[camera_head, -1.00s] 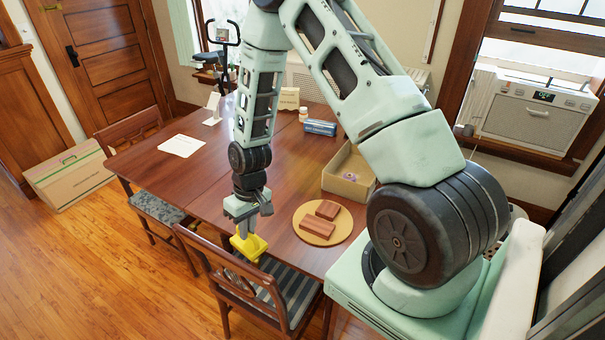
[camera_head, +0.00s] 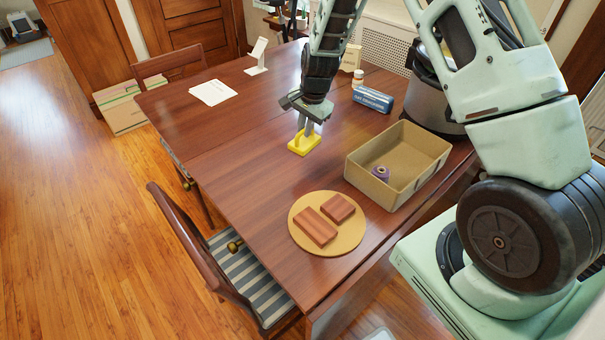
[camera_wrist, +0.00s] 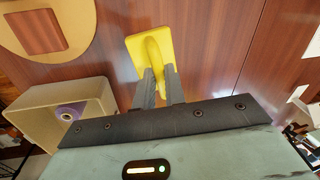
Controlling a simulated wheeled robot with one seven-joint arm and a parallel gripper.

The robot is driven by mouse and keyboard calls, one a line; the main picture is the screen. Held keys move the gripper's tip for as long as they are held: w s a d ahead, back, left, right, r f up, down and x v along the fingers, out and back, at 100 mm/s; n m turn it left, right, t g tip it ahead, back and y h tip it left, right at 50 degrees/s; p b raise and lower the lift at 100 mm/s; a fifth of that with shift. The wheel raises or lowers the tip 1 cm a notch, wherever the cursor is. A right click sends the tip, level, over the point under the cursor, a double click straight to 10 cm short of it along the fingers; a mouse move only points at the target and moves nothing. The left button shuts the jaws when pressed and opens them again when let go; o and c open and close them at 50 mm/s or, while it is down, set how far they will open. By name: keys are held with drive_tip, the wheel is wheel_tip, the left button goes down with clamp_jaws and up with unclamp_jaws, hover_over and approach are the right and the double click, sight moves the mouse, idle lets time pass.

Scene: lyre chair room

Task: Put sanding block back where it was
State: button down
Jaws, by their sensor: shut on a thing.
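The yellow sanding block (camera_head: 303,146) has a flat base and a raised grip. My gripper (camera_head: 309,128) is shut on that grip and points down over the middle of the brown table (camera_head: 235,150). In the wrist view the block (camera_wrist: 150,45) shows between the fingertips (camera_wrist: 157,75), with bare tabletop around it. The block is low over the table; I cannot tell whether its base touches the wood.
A round tan board (camera_head: 345,236) with two reddish-brown blocks (camera_head: 315,226) lies near the front edge. An open tan box (camera_head: 420,182) holding a purple roll (camera_head: 381,172) stands right.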

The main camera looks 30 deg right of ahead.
drive_tip(key=shift+w+r+m+b, duration=0.1)
drive_tip(key=shift+w+m+b, duration=0.2)
drive_tip(key=shift+w+m, duration=0.65)
drive_tip(key=shift+w+f, duration=0.15)
drive_tip(key=shift+f, duration=0.15)
wheel_tip(320, 180, down, 9)
drive_tip(key=shift+f+p, duration=0.1)
drive_tip(key=shift+p, duration=0.9)
drive_tip(key=c, duration=1.5)
unclamp_jaws()
drive_tip(key=shift+f, duration=0.1)
drive_tip(key=shift+o, duration=0.2)
